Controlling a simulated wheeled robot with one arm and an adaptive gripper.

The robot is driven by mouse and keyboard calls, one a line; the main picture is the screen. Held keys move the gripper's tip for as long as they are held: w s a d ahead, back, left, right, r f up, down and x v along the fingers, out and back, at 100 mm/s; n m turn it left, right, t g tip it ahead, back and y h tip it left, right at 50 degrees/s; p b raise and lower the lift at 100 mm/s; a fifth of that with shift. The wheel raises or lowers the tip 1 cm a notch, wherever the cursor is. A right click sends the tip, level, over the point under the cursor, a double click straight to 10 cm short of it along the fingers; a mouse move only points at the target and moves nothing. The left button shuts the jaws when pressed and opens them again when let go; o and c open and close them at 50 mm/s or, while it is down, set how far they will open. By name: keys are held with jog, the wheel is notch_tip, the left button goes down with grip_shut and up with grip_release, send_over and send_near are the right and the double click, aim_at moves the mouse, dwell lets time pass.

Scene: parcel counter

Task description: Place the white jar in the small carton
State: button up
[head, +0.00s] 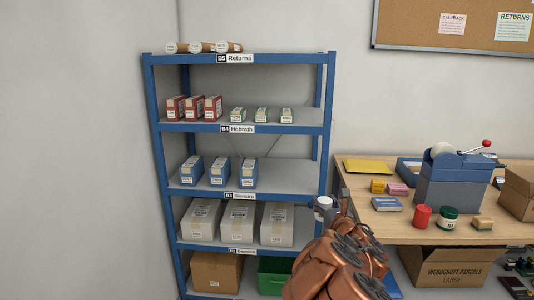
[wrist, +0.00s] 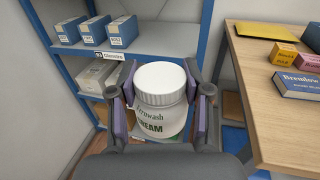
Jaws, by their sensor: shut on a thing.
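The white jar (wrist: 160,97), with a white lid and a label ending in "CREAM", is between the fingers of my gripper (wrist: 160,110) in the wrist view. My gripper is shut on it and holds it upright. In the head view my gripper (head: 325,212) is in front of the shelf's right post, left of the counter, with the jar's pale lid (head: 323,201) just showing. A brown carton (head: 519,192) stands on the counter at the right edge, partly cut off. I cannot tell for sure that it is the small carton, and its inside is hidden.
The wooden counter (head: 400,232) holds a blue tape dispenser (head: 450,185), a red tin (head: 421,217), a green jar (head: 448,217) and small boxes. A large carton (head: 455,265) sits beneath. The blue shelf (head: 240,128) stands left with boxes. The counter's front left is clear.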

aim_at(325, 201)
notch_tip(325, 201, up, 6)
jog(key=shift+s+a+f+m+h+p, duration=0.1)
jog(key=shift+m+h+p, duration=0.7)
jog(key=shift+h+p, duration=0.35)
jog(key=shift+s+r+m+h, duration=0.1)
jog(key=shift+r+m+h, duration=0.2)
jog(key=shift+r+h, duration=0.3)
